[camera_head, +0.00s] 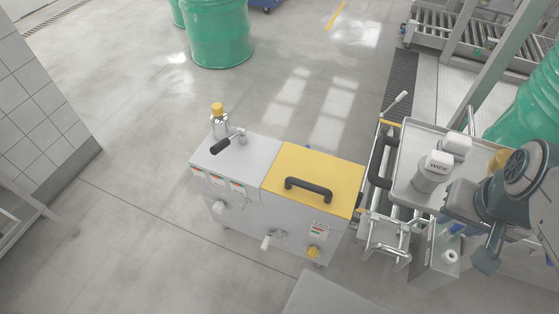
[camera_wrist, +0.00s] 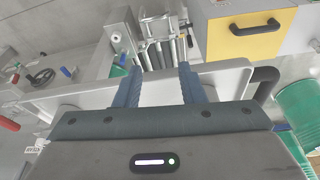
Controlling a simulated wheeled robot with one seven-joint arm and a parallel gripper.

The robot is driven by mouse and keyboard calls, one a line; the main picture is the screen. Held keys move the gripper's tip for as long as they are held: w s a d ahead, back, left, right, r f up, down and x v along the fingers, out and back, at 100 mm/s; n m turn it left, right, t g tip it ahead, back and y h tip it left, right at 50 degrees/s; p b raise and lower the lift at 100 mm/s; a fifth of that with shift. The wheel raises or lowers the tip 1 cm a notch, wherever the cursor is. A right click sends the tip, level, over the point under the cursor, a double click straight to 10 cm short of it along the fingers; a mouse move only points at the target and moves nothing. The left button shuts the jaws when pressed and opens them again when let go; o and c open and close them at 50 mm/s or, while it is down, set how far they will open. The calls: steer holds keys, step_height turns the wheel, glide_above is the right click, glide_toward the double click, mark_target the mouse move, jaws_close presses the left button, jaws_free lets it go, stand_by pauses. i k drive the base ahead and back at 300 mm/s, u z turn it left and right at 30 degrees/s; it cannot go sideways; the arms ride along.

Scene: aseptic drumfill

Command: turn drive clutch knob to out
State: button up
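A grey cabinet (camera_head: 230,159) with a yellow lid section (camera_head: 322,170) stands in the middle of the head view. Its front carries a yellow knob (camera_head: 313,252) below a small label, a lever (camera_head: 267,242) and a pale knob (camera_head: 219,207). I cannot read which is the drive clutch knob. The wrist view shows the yellow cabinet part (camera_wrist: 250,37) at upper right, with no front knob clearly visible. My gripper (camera_wrist: 160,72) is open, its two fingers apart and empty. In the head view my arm is at the right, away from the cabinet's front.
A metal tray (camera_head: 402,178) with a black handle stands right of the cabinet, beside my arm. A label reading WIDE (camera_head: 439,166) marks a grey container there. Green drums stand behind (camera_head: 219,35) and at right (camera_head: 530,105). The floor left of the cabinet is clear.

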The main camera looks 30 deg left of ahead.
mark_target(312, 253)
steer(key=u, duration=2.45)
steer(key=k, duration=0.85)
steer(key=z, duration=0.75)
steer(key=i, duration=1)
steer(key=u, duration=0.5)
steer(key=k, duration=1.2)
steer(key=u, duration=0.1)
steer(key=i, duration=0.7)
steer(key=z, duration=0.6)
